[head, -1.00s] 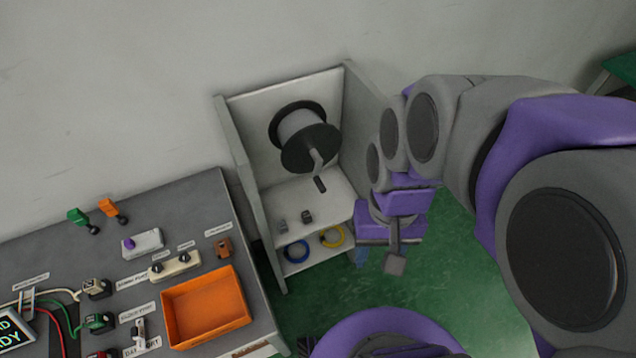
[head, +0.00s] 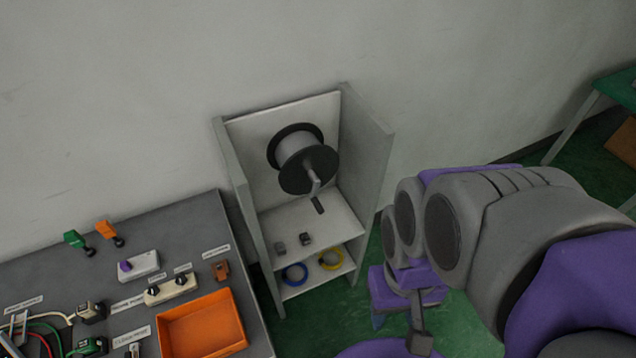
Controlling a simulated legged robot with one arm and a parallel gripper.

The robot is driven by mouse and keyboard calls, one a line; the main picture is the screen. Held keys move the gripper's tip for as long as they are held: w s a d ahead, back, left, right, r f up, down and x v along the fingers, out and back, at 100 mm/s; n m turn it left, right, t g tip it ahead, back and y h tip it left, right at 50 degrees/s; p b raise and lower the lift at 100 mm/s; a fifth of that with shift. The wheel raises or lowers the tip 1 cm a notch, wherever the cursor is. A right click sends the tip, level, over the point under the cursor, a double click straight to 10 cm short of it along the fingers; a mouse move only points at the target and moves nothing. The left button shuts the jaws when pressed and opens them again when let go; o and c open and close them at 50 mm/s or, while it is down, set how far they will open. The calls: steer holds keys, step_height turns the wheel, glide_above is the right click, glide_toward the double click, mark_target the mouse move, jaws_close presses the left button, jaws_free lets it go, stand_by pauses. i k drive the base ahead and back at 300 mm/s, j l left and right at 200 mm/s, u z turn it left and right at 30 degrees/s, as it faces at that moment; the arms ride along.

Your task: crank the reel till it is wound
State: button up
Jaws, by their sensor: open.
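The reel (head: 301,159) is a grey drum between two black discs, mounted on the back wall of an open grey cabinet (head: 377,150). Its crank (head: 314,185) comes off the front disc, with a dark handle (head: 318,204) hanging low, pointing down and slightly right. My gripper (head: 419,335) is in the lower right, below and to the right of the cabinet, well apart from the crank. It is open and empty; its jaws are partly hidden by purple parts of my arm.
Two small dark blocks (head: 305,239) sit on the cabinet's upper shelf. Blue (head: 294,274) and yellow (head: 331,259) coils lie on the lower shelf. A grey workbench with an orange tray (head: 203,325) stands at left. A green table (head: 617,88) is at far right.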

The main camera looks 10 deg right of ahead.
mark_target(305, 164)
steer(key=k+j+z, duration=0.2)
steer(key=k+j, duration=0.15)
steer(key=j, duration=0.25)
steer(key=k+j, duration=0.2)
steer(key=j, duration=0.2)
steer(key=j+u, duration=0.1)
steer(key=i+j, duration=0.05)
steer(key=j, duration=0.05)
